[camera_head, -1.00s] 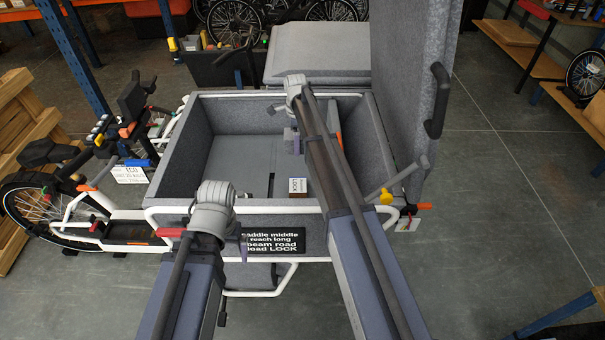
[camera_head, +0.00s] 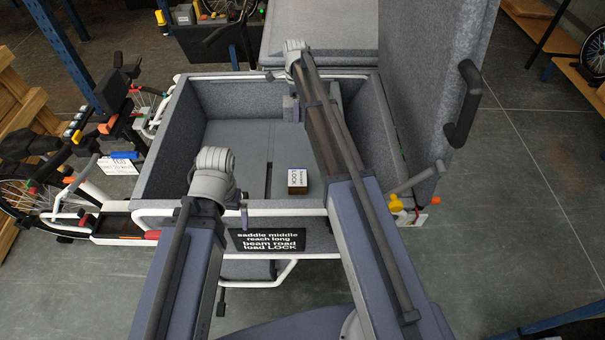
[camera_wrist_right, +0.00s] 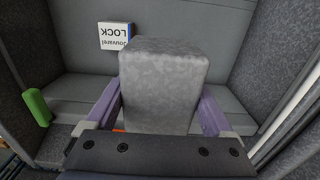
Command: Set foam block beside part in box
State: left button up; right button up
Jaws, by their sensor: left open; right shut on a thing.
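The box is the grey felt-lined cargo box (camera_head: 164,150) of a bike, open at the top. The part, a small white carton marked LOCK (camera_head: 297,181) with a blue edge, sits on its floor near the front wall. It also shows in the right wrist view (camera_wrist_right: 115,36). My right gripper (camera_wrist_right: 160,112) is shut on the grey foam block (camera_wrist_right: 163,75), which hides some of the floor behind it. In the head view the block (camera_head: 290,108) is near the box's far wall, apart from the carton. My left gripper (camera_head: 244,207) is open and empty outside the front wall.
A raised grey lid panel (camera_head: 425,80) with a black handle stands at the right of the box. A green object (camera_wrist_right: 37,107) shows at the left in the right wrist view. The box floor left of the carton is clear. A text plate (camera_head: 268,241) hangs on the front.

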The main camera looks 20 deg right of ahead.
jog(key=shift+s+a+f+b, duration=0.1)
jog(key=shift+s+f+b, duration=0.2)
jog(key=shift+f+b, duration=0.2)
notch_tip(320, 180, down, 8)
jog(key=b, duration=0.8)
jog(key=shift+f, duration=0.15)
jog(key=shift+w, duration=0.1)
notch_tip(320, 180, down, 10)
jog(key=b, duration=1)
jog(key=shift+f+b, duration=0.55)
jog(key=shift+b, duration=0.05)
jog(key=o, duration=1.1)
